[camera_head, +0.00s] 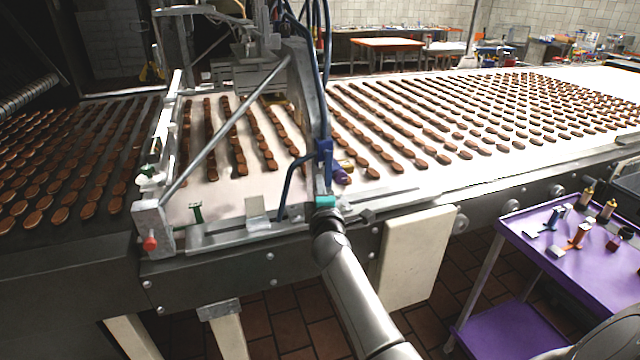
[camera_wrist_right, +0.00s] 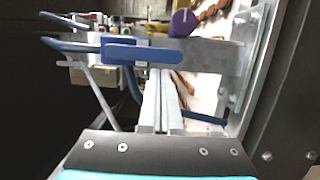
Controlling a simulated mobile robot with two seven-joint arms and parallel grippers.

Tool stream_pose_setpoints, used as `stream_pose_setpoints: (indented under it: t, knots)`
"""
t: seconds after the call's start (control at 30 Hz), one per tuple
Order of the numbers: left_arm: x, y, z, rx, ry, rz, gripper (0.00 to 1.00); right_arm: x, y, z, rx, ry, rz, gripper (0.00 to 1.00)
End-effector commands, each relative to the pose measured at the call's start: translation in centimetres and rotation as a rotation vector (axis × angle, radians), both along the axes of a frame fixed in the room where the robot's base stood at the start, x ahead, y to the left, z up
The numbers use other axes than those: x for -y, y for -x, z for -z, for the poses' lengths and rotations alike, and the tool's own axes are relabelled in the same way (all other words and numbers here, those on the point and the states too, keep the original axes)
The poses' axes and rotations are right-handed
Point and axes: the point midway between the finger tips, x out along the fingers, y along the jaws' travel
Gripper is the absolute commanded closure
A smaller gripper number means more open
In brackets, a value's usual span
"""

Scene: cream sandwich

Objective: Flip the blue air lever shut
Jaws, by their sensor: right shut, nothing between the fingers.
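The blue air lever (camera_head: 323,150) is on the upright metal post of the machine frame, beside the blue hoses. In the right wrist view the lever (camera_wrist_right: 145,54) is a long blue handle lying crosswise, just beyond the fingertips. My right gripper (camera_head: 320,188) reaches up to the post from below, a little under the lever. In the right wrist view its fingers (camera_wrist_right: 161,78) are together, with nothing between them. The tips overlap the lever's lower edge in that picture; I cannot tell whether they touch it. My left gripper is out of view.
A purple knob (camera_head: 341,177) sits right of the post; it also shows in the right wrist view (camera_wrist_right: 183,22). Blue hoses (camera_wrist_right: 65,46) run left of the lever. The conveyor (camera_head: 440,185) carries rows of brown biscuits. A purple cart (camera_head: 510,290) stands at right.

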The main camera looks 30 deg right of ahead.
Motion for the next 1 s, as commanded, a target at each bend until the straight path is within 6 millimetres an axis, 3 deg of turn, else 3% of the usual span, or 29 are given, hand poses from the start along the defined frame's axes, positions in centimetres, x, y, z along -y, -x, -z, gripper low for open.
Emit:
stream_pose_setpoints:
  t: [1.0]
  knots:
    - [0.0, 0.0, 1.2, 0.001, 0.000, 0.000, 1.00, 0.7, 0.2, 0.4, -0.028, 0.116, 0.001, 1.00]
